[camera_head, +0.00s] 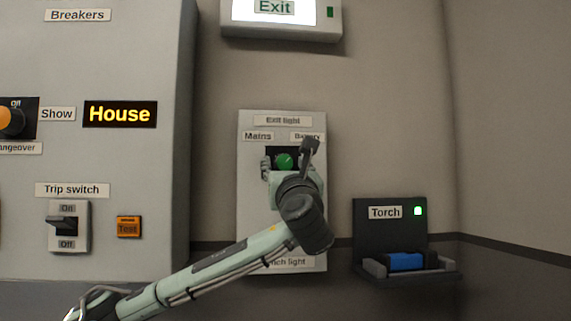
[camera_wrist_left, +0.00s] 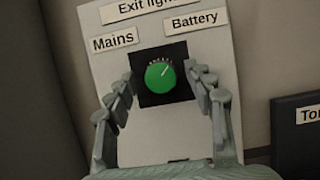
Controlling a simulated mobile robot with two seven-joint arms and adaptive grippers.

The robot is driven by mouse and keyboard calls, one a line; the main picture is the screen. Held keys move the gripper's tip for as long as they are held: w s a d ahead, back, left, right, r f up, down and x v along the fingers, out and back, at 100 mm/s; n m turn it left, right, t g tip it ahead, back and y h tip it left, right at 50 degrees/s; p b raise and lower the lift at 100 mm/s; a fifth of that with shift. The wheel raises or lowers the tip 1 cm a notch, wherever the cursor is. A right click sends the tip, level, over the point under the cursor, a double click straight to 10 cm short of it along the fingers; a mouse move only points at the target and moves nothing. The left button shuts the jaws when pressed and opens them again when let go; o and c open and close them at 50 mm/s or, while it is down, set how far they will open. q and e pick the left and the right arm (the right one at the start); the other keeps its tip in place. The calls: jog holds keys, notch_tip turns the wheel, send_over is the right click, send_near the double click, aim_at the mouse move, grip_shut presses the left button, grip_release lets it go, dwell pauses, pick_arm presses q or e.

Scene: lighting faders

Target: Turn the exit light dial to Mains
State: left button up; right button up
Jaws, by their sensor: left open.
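The exit light dial (camera_head: 284,161) is a round green knob on a black square, on the grey Exit light panel (camera_head: 254,200). In the left wrist view the dial (camera_wrist_left: 160,77) has a pale pointer line aimed up and right, on the Battery side. The Mains label (camera_wrist_left: 113,40) is at upper left and the Battery label (camera_wrist_left: 194,20) at upper right. My left gripper (camera_wrist_left: 163,88) is open, with one finger on each side of the dial and apart from it in the picture. In the head view my left gripper (camera_head: 288,158) partly covers the panel. My right gripper is not in view.
A lit Exit sign (camera_head: 275,25) hangs above the panel. A grey cabinet (camera_head: 135,160) with a trip switch (camera_head: 66,226) and an orange Test button (camera_head: 129,227) stands at left. A Torch holder (camera_head: 377,235) with a blue torch (camera_head: 405,261) is at lower right.

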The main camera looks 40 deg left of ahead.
pick_arm(q)
jog(key=c, duration=1.2)
jog(key=shift+o, duration=0.2)
jog(key=shift+w, duration=0.1)
